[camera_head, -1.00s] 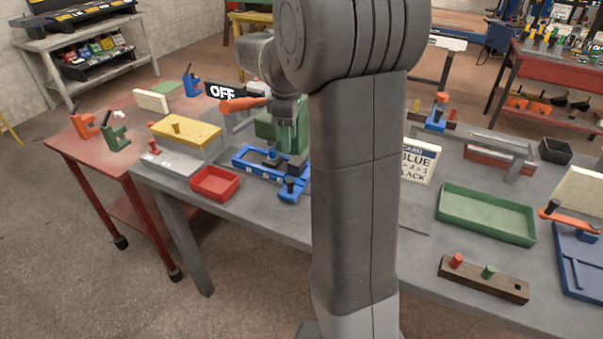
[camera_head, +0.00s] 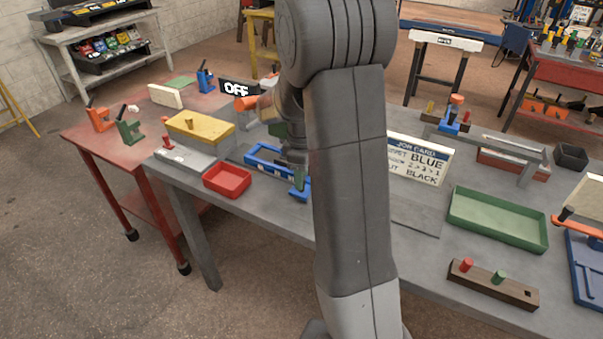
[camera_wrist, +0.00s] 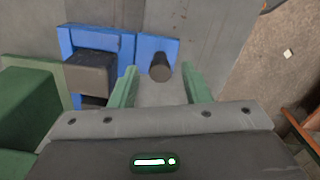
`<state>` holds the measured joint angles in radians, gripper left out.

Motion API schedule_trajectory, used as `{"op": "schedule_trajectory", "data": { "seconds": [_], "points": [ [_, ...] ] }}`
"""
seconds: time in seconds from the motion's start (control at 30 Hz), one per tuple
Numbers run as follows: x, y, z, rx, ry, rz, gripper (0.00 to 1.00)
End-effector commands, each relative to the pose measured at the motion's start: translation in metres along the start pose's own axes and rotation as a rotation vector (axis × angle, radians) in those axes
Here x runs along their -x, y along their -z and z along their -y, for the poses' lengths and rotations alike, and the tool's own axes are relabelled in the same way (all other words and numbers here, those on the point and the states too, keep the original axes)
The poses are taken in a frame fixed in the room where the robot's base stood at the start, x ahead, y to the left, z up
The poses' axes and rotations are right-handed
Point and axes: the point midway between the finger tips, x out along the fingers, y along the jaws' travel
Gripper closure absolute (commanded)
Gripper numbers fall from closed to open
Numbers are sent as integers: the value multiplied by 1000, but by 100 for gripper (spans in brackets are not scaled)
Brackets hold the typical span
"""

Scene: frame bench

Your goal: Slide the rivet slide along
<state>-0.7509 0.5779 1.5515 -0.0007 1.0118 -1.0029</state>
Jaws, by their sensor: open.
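The blue rail fixture (camera_head: 262,151), which appears to be the rivet slide, lies on the grey bench left of my arm. In the wrist view its blue frame (camera_wrist: 68,42) holds a dark grey block (camera_wrist: 92,72) at left. A dark round knob (camera_wrist: 160,68) stands on a blue piece at the frame's right end. My gripper (camera_wrist: 160,85) is open, with green fingers left and right of the knob's near side. I cannot tell whether they touch it. In the head view my gripper (camera_head: 300,180) is low over the fixture's right end, and my arm hides part of it.
A red tray (camera_head: 228,180) sits just left of the fixture, with a yellow-topped box (camera_head: 200,130) behind it. A green block (camera_wrist: 25,105) is close at left in the wrist view. A job card (camera_head: 420,158) and green tray (camera_head: 497,220) are right of my arm.

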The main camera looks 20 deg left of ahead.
Motion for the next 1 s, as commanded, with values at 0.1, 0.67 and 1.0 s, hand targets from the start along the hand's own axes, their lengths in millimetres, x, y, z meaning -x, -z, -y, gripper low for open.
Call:
{"op": "schedule_trajectory", "data": {
  "seconds": [0.1,0.67,1.0],
  "points": [
    [0,0,0,0,0,0,65],
    [0,-10,3,0,0,0,100],
    [0,-77,20,-6,0,0,100]
  ]
}}
